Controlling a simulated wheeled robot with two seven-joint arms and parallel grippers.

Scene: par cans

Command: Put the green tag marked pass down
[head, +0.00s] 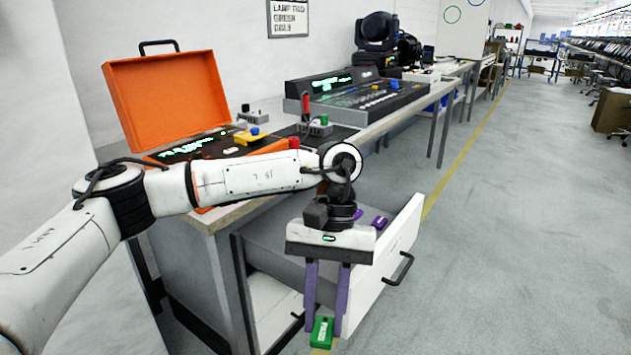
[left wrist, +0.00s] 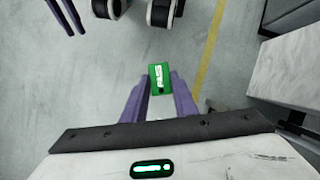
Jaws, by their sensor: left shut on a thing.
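The green tag (head: 322,332) with white lettering is between the purple fingertips of my left gripper (head: 324,320), which is shut on it. It hangs low in front of the open drawer, with floor behind it in the picture. In the left wrist view the tag (left wrist: 159,78) shows its face, and the lettering reads "PASS". The left gripper (left wrist: 158,98) points away from that camera with the tag at its tips. My right gripper is not clearly in view in the head picture.
An open drawer (head: 404,232) with a black handle holds purple items (head: 379,222). The bench carries an orange case (head: 165,95), a mixing console (head: 365,98) and small boxes. A sign (head: 289,18) hangs on the wall. Open grey floor (head: 520,230) with a yellow line lies at the right.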

